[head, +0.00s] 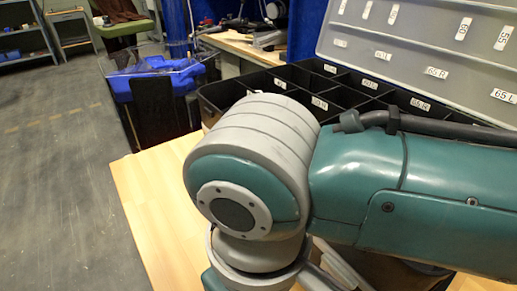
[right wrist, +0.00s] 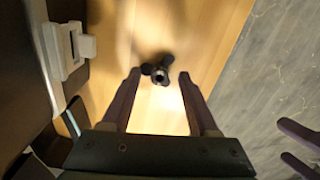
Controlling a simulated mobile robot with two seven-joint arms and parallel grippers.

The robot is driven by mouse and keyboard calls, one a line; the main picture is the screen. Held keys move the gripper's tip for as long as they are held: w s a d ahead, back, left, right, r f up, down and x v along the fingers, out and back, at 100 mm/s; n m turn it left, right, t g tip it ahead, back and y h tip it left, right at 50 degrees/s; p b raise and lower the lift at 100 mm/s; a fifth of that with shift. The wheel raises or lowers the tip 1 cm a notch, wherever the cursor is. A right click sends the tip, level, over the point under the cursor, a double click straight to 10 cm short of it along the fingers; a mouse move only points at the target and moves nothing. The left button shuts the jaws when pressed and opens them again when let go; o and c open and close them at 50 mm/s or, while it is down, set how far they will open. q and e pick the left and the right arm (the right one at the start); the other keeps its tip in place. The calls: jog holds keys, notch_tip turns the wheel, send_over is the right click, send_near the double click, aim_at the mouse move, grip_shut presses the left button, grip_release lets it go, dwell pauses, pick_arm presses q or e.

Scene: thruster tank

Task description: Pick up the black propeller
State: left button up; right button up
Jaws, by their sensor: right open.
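The black propeller (right wrist: 158,70) lies on the wooden table top in the right wrist view. It is small and dark with a round hub. My right gripper (right wrist: 160,74) is open, with one finger on each side of the propeller in the picture and nothing between them that I can see gripped. Whether the fingertips are down at its height I cannot tell. In the head view my right arm hides the propeller and the right gripper. Two dark fingers, apparently of my left gripper (right wrist: 297,147), show apart at the right edge of the right wrist view.
A black compartment case (head: 215,97) with an open grey labelled lid (head: 425,45) stands behind my arm; its dark wall and a latch (right wrist: 72,45) are close left in the wrist view. The table (head: 140,185) has bare wood, with grey floor (head: 55,180) beyond its edge.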

jog(key=shift+c, duration=0.2)
grip_shut()
dwell(0.3)
